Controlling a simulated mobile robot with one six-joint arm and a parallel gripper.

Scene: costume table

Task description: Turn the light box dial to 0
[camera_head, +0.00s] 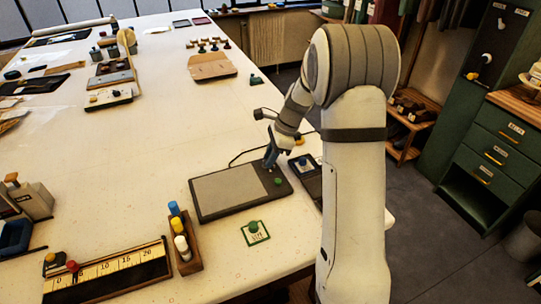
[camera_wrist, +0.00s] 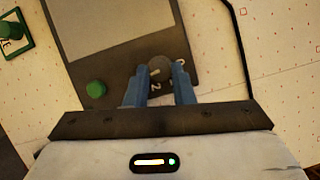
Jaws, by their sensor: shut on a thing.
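The light box (camera_head: 228,188) is a dark slab with a grey panel, lying flat near the table's right edge. It also shows in the wrist view (camera_wrist: 108,25). Its round dark grey dial (camera_wrist: 158,66) sits near one corner, with a short pale mark on top. A white 0 shows to the right of the dial and a 2 below it. My gripper (camera_wrist: 161,76) has its blue fingers on both sides of the dial, shut on it. In the head view my gripper (camera_head: 269,164) reaches down to the box's far right corner. The dial is hidden there.
A green button (camera_wrist: 96,89) sits on the light box beside the dial. A black cable (camera_wrist: 242,45) runs close by. A green-framed card with a green knob (camera_head: 255,232) lies in front. A bottle rack (camera_head: 190,262) stands front left.

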